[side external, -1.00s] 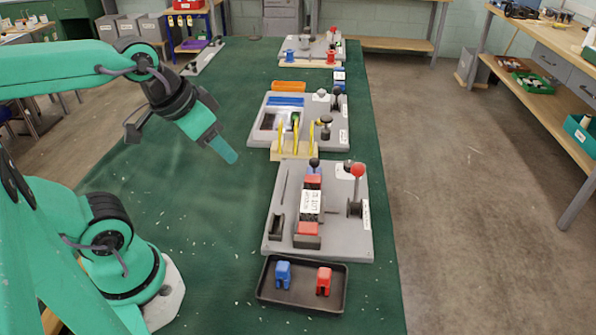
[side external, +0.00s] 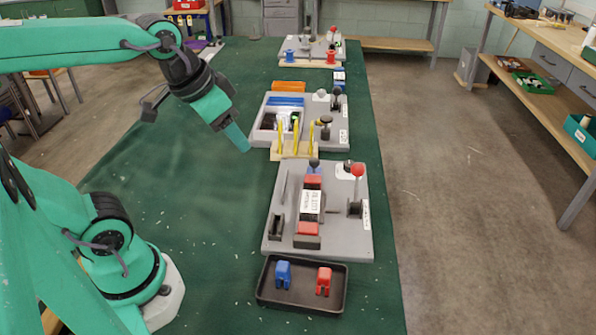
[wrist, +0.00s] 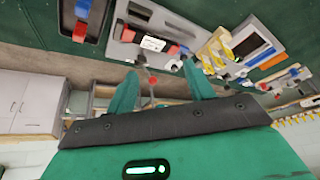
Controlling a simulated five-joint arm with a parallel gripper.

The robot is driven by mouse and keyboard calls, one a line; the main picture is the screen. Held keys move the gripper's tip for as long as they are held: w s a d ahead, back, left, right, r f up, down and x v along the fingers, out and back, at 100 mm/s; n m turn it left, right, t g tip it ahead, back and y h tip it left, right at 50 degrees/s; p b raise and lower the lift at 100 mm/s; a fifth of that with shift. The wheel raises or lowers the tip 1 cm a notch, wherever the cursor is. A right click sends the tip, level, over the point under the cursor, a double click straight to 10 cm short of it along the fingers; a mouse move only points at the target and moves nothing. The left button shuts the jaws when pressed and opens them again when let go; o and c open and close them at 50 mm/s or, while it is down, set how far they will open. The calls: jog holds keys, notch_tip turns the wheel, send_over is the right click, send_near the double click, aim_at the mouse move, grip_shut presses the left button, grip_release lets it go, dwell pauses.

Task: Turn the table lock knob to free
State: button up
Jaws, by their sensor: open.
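No knob carries a readable lock label, so I cannot tell which is the table lock knob. Candidates are a dark round knob (side external: 326,121) and a black knob (side external: 337,92) at the right of the middle grey station (side external: 270,142). The near grey station (side external: 350,235) has a red ball-topped lever (side external: 357,170) and a dark knob (side external: 314,162). In the wrist view my gripper (wrist: 161,90) shows spread fingers with nothing held.
A black tray (side external: 300,303) with a blue block (side external: 283,274) and a red block (side external: 323,281) lies at the front. Yellow upright prongs (side external: 281,138) stand between the near and middle stations. A far station (side external: 311,48) stands at the back. The green table (side external: 195,215) is clear on the left.

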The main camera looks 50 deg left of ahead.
jog(key=w+r+m+g, duration=0.1)
jog(key=w+r+m, duration=0.15)
jog(key=w, duration=0.75)
jog(key=m+g, duration=0.4)
jog(key=m, duration=0.4)
send_over(350, 164)
jog(key=shift+n, duration=0.25)
jog(key=f, duration=1.7)
jog(key=shift+s+a+f, duration=0.1)
jog(key=shift+s, duration=0.1)
jog(key=shift+w+f, duration=0.2)
jog(key=shift+f, duration=0.15)
jog(key=shift+f, duration=0.15)
jog(key=shift+f, duration=3.75)
